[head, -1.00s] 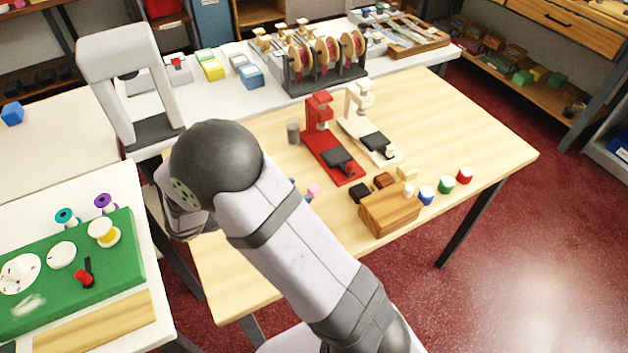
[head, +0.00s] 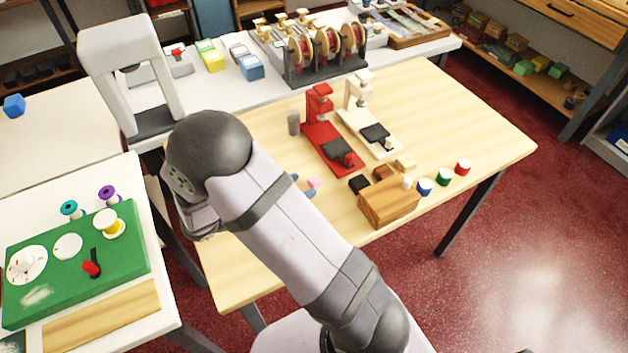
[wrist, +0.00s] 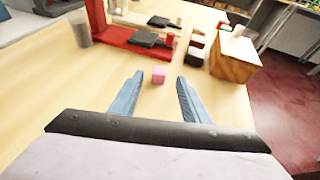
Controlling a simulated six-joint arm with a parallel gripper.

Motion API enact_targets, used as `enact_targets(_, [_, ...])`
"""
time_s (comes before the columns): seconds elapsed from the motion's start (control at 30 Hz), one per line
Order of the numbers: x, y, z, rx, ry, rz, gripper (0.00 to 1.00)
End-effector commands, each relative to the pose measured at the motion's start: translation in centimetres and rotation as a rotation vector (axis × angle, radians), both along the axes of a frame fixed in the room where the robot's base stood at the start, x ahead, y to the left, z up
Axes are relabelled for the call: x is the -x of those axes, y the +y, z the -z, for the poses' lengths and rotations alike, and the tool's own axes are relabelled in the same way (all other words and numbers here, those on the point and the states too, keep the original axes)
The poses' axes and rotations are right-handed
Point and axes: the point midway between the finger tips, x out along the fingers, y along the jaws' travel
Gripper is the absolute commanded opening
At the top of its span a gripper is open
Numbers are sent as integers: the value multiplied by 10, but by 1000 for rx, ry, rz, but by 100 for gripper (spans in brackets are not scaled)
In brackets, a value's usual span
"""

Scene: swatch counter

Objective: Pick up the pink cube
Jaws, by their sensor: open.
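The pink cube (head: 314,183) sits on the light wooden table (head: 448,112), just past my arm in the head view. In the wrist view the pink cube (wrist: 158,76) appears between the tips of my gripper (wrist: 160,78), with a visible gap on each side. My gripper (head: 303,186) is open, with two blue fingers and nothing held. In the head view my arm hides most of the gripper; only the fingertips show near the cube. I cannot tell whether the tips are fully around the cube or just short of it.
A red press (head: 332,147) and a white press (head: 371,130) stand beyond the cube. A wooden block (head: 388,206) with small dark and tan blocks lies to the right. A grey cylinder (head: 293,122) stands behind. The table right around the cube is clear.

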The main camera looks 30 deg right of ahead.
Motion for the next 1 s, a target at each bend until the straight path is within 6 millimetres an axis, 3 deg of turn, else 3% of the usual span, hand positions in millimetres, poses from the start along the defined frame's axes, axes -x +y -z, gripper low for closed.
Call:
enact_targets(0.23, [-7,-26,10,1,2,2,42])
enact_targets(0.57, [-8,-30,12,1,1,0,42])
enact_targets(0.73, [-8,-30,12,1,1,0,2])
enact_targets(1.0, [-8,-30,12,1,1,0,0])
